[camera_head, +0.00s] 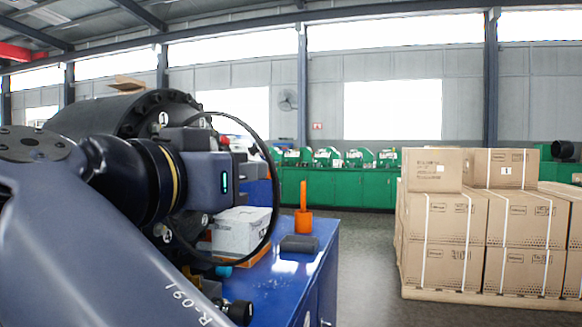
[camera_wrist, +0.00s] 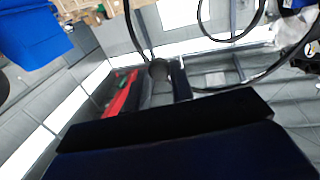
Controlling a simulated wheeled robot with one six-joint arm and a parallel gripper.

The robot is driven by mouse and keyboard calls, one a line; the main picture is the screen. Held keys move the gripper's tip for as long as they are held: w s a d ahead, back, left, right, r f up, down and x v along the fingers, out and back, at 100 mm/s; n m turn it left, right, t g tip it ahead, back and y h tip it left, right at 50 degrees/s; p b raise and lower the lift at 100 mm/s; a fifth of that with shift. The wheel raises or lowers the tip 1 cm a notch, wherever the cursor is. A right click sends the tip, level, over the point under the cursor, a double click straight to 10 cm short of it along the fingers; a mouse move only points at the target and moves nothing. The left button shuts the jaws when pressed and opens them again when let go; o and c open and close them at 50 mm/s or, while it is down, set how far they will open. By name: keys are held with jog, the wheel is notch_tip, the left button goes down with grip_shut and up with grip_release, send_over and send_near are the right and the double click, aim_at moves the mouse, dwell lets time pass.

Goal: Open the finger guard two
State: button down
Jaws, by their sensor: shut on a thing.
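A large dark crimper head (camera_head: 182,105) with bolts around its face stands at the left, partly hidden behind my arm. A thin black hoop, which looks like the finger guard (camera_head: 276,205), stands out in front and to the right of that face. In the wrist view the hoop (camera_wrist: 270,72) curves past the fingertips. The fingers also show in the wrist view (camera_wrist: 160,78). The exact contact is hidden. I cannot see a number on the guard.
A blue bench (camera_head: 305,275) carries a white box (camera_head: 240,232), an orange upright piece (camera_head: 303,222) and a dark grey block (camera_head: 299,244). Cartons (camera_head: 455,220) are stacked on a pallet at the right. Green cabinets (camera_head: 340,188) line the back. Open floor lies between bench and pallet.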

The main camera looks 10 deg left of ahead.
jog(key=c, duration=1.2)
grip_release()
jog(key=shift+c, duration=0.2)
jog(key=p+v, duration=0.2)
jog(key=v, duration=0.9)
jog(key=shift+w, duration=0.1)
jog(key=b+x, duration=0.2)
jog(key=x, duration=0.9)
